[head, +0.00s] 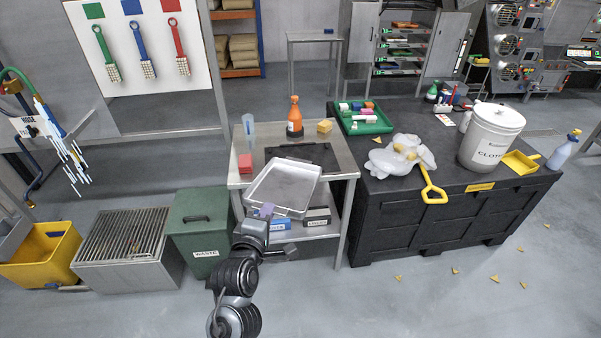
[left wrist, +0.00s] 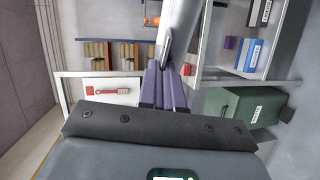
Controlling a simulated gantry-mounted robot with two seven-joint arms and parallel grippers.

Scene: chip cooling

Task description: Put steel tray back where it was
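The steel tray (head: 284,186) is a shallow silver rectangle, tilted, over the front part of the steel table (head: 343,160). My left gripper (head: 266,211), with purple fingers, is shut on the tray's near left edge. In the left wrist view the fingers (left wrist: 162,86) meet the edge of the tray (left wrist: 181,28), which extends away from them. A dark rectangular area (head: 305,154) shows on the tabletop behind the tray and is partly covered by it. Whether the tray touches the table is not clear. My right gripper is not in view.
On the table stand an orange bottle (head: 295,118), a red block (head: 245,163) and a yellow sponge (head: 325,126). Labelled boxes (head: 317,217) sit on the lower shelf. A green waste bin (head: 199,228) is left; a black crate (head: 450,205) with a white bucket (head: 490,137) is right.

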